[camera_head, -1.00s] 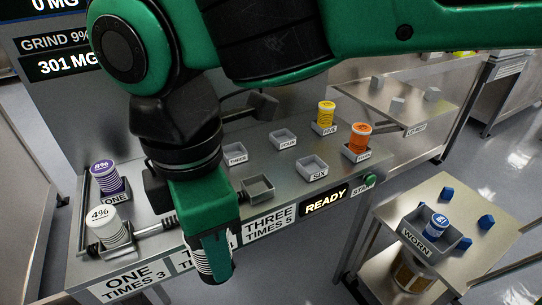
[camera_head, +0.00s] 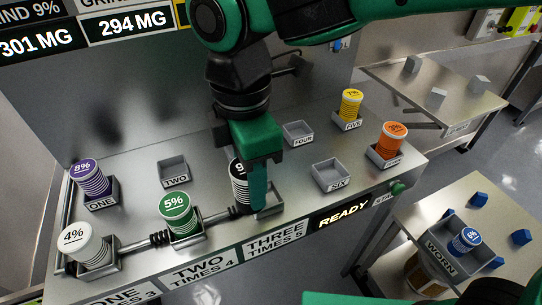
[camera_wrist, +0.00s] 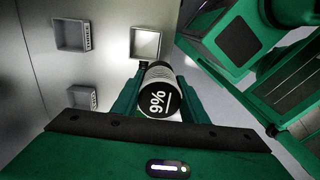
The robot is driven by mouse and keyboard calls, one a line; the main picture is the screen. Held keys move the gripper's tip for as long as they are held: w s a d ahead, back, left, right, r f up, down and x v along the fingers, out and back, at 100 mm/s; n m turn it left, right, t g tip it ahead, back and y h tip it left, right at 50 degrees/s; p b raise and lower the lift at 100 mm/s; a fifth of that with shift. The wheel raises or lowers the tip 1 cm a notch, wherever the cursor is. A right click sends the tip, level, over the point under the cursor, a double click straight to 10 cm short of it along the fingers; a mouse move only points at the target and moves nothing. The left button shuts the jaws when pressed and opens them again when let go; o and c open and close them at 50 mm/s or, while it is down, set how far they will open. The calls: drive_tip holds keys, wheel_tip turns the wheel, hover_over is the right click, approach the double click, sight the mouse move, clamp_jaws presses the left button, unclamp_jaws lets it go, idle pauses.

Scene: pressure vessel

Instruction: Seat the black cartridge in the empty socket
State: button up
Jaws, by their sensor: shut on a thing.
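The black cartridge (camera_head: 239,185) has a white striped body and a black cap marked 9%. My gripper (camera_head: 258,190) is shut on it, holding it near the front of the panel, and one finger hides its right side. The empty front socket (camera_head: 271,205) is a grey square cup just right of the cartridge, partly behind my finger. In the wrist view the cartridge (camera_wrist: 158,95) sits between my fingers, cap toward the camera, and an open empty socket (camera_wrist: 147,42) shows past its far end. The cartridge looks apart from the socket; its exact height is unclear.
A green 5% cartridge (camera_head: 178,212) and a white 4% one (camera_head: 84,244) stand in the front row, joined by pipes. Sockets TWO (camera_head: 173,171), FOUR (camera_head: 298,132) and SIX (camera_head: 331,175) are empty.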

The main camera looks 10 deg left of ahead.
drive_tip(key=shift+w+d+f, duration=0.2)
drive_tip(key=shift+w+f, duration=0.65)
drive_tip(key=shift+f, duration=0.35)
drive_tip(key=shift+w+d+f, duration=0.2)
drive_tip(key=shift+w+f, duration=0.7)
drive_tip(key=shift+f, duration=0.35)
drive_tip(key=shift+w+d+f, duration=0.2)
drive_tip(key=shift+w+f, duration=0.65)
drive_tip(key=shift+f, duration=0.35)
drive_tip(key=o, duration=1.2)
drive_tip(key=shift+o, duration=0.2)
drive_tip(key=shift+r, duration=0.1)
wheel_tip(320, 180, up, 12)
